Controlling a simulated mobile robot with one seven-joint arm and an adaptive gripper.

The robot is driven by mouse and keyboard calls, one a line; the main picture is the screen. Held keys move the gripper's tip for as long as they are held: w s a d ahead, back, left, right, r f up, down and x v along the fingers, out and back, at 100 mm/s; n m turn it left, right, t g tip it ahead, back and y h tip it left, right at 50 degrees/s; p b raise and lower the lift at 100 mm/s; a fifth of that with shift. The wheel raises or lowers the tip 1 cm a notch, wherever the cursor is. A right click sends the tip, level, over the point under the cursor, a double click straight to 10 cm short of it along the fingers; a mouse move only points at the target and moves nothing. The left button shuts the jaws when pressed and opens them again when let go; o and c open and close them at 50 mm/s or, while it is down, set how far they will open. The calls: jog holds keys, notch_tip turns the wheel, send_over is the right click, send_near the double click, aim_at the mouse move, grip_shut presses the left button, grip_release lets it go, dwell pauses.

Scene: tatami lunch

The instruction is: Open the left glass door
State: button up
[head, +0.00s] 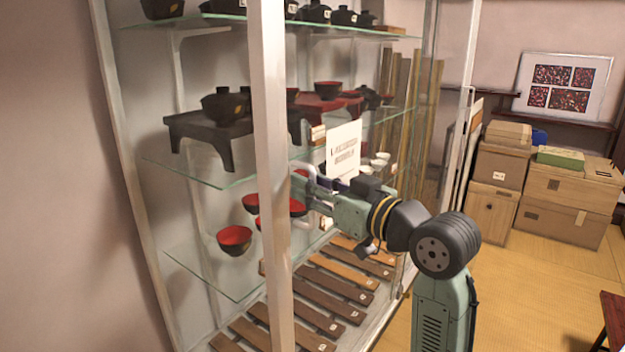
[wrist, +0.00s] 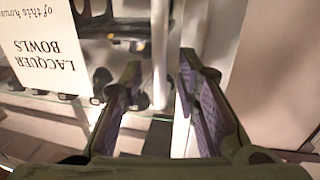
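The left glass door (head: 352,215) is a clear pane in the front of a tall, white-framed display cabinet. It looks closed. A paper sign (head: 343,150) shows at the pane; in the wrist view the sign (wrist: 45,45) reads "lacquer bowls" upside down. A pale bar handle (head: 302,173) stands close to the white front post (head: 270,130). My gripper (head: 312,190) is at this handle, partly hiding it. In the wrist view my gripper (wrist: 163,95) has its fingers apart, with the pale bar (wrist: 160,50) seen between them. Contact cannot be told.
Glass shelves hold black-and-red lacquer bowls (head: 235,240) and a small dark table (head: 205,135). Wooden slats (head: 330,300) lie at the bottom. Cardboard boxes (head: 565,205) stand at the back right.

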jog(key=shift+w+a, duration=0.15)
grip_shut()
dwell(0.4)
dwell(0.5)
